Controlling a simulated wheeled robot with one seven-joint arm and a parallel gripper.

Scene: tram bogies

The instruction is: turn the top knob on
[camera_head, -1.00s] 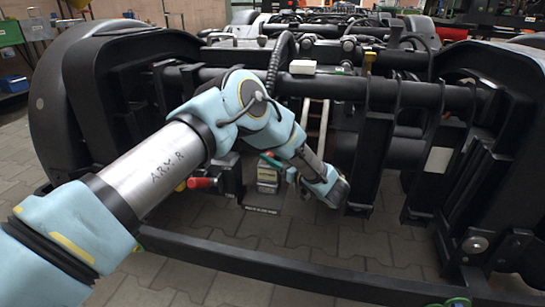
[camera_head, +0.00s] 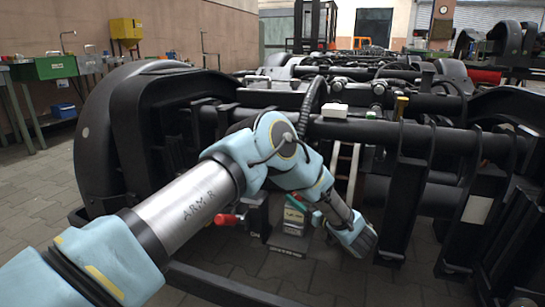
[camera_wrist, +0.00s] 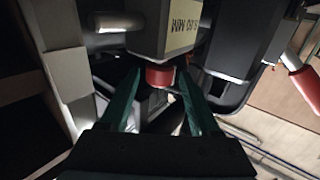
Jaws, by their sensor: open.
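In the wrist view a short red knob (camera_wrist: 160,76) sticks out from under a grey box (camera_wrist: 180,30) with a pale label whose print appears upside down. My gripper (camera_wrist: 158,84) is open, with one dark green finger on each side of the knob. The fingertips look level with the knob, with a visible gap to it; whether either finger touches it I cannot tell. In the head view my arm reaches down into the bogie frame, beside a small box with a yellowish label (camera_head: 295,212). The knob itself is not clear there.
A red handle (camera_head: 228,219) sticks out left of the labelled box; a red-tipped lever (camera_wrist: 302,80) shows at the right of the wrist view. Black bogie beams and a cross tube (camera_head: 400,133) surround the arm. Paved floor lies open at the left.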

